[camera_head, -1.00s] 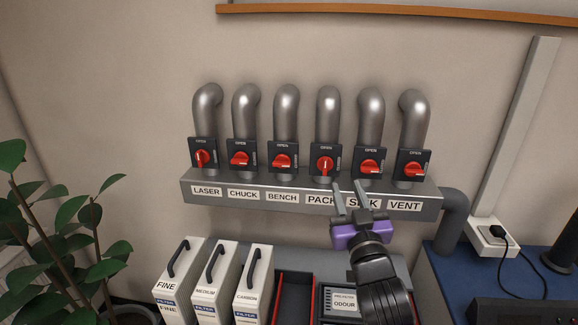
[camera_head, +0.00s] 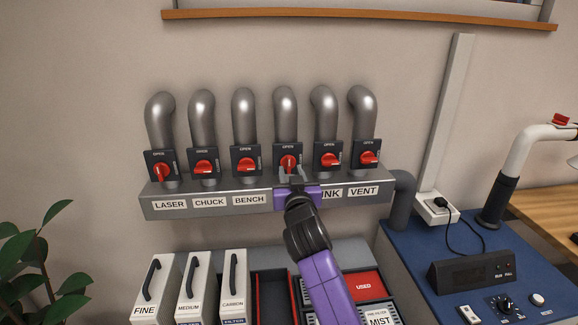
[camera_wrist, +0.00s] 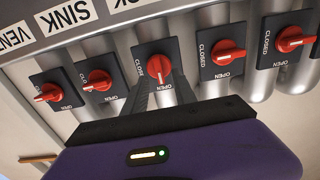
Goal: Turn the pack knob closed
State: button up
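The pack knob (camera_head: 289,163) is a red rotary handle on a dark square plate, fourth from the left in the head view. Its handle stands upright, in line with the OPEN mark above. It also shows in the middle of the wrist view (camera_wrist: 158,69), which is upside down. My gripper (camera_head: 290,173) is purple with grey fingers and reaches up to this knob from below. In the wrist view the two fingers (camera_wrist: 161,86) are apart, one on each side of the knob's near end. Whether they touch it I cannot tell. My gripper hides the PACK label.
Similar red knobs sit either side: bench (camera_head: 246,167) to the left and sink (camera_head: 328,160) to the right. A grey labelled ledge (camera_head: 155,207) runs below. Filter boxes (camera_head: 150,285) stand below left; a blue bench (camera_head: 415,275) is at right.

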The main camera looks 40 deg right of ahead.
aim_at(289, 165)
jog(key=shift+x, duration=1.6)
jog(key=shift+s, duration=0.1)
grip_shut()
